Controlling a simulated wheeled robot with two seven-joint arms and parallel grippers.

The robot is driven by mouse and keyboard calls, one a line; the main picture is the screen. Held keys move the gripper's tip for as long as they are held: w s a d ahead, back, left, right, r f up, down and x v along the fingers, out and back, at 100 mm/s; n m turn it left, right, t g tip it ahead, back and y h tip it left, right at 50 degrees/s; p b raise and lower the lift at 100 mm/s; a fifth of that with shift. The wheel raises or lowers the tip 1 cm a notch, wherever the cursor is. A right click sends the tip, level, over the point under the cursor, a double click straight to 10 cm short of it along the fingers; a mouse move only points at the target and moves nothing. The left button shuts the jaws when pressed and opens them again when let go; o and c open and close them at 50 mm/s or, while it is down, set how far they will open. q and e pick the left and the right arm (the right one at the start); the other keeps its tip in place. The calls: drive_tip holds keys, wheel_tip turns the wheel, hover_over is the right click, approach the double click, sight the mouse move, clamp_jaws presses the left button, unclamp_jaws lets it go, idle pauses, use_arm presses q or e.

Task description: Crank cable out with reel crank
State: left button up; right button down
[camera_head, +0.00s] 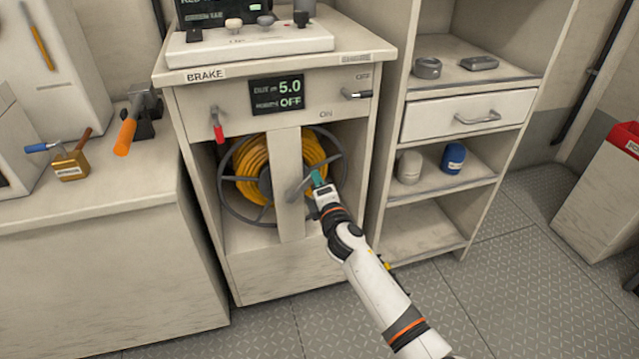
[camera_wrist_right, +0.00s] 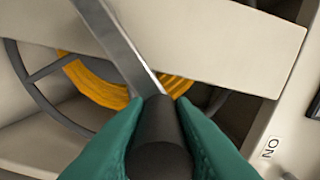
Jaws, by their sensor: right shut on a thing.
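The reel with yellow cable (camera_head: 252,168) sits inside the cabinet behind an upright post (camera_head: 288,185). A grey wheel rim surrounds the cable. The reel crank (camera_head: 300,190) is a grey arm in front of the post. My right gripper (camera_head: 318,180) is at the crank's outer end. In the right wrist view its green fingers (camera_wrist_right: 160,135) are shut around the dark crank handle (camera_wrist_right: 162,125), and the metal crank arm (camera_wrist_right: 118,42) runs up and left from it. The yellow cable (camera_wrist_right: 95,82) shows behind. The display (camera_head: 277,93) reads 5.0 and OFF. My left gripper is out of view.
A red-tipped brake lever (camera_head: 217,125) hangs on the cabinet front at left. Open shelves (camera_head: 430,205) stand right of the cabinet. A red-topped bin (camera_head: 625,140) is far right. The floor in front is clear.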

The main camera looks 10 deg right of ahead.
drive_tip(key=shift+r, duration=0.1)
drive_tip(key=c, duration=1.2)
unclamp_jaws()
drive_tip(key=shift+a, duration=0.1)
drive_tip(key=shift+c, duration=0.2)
drive_tip(key=s+p, duration=0.1)
drive_tip(key=s, duration=0.2)
drive_tip(key=shift+s, duration=0.1)
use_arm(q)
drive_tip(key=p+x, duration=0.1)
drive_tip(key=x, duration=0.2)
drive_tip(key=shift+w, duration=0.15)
use_arm(e)
drive_tip(key=s, duration=0.8)
drive_tip(key=shift+s+d, duration=0.2)
drive_tip(key=shift+s, duration=0.2)
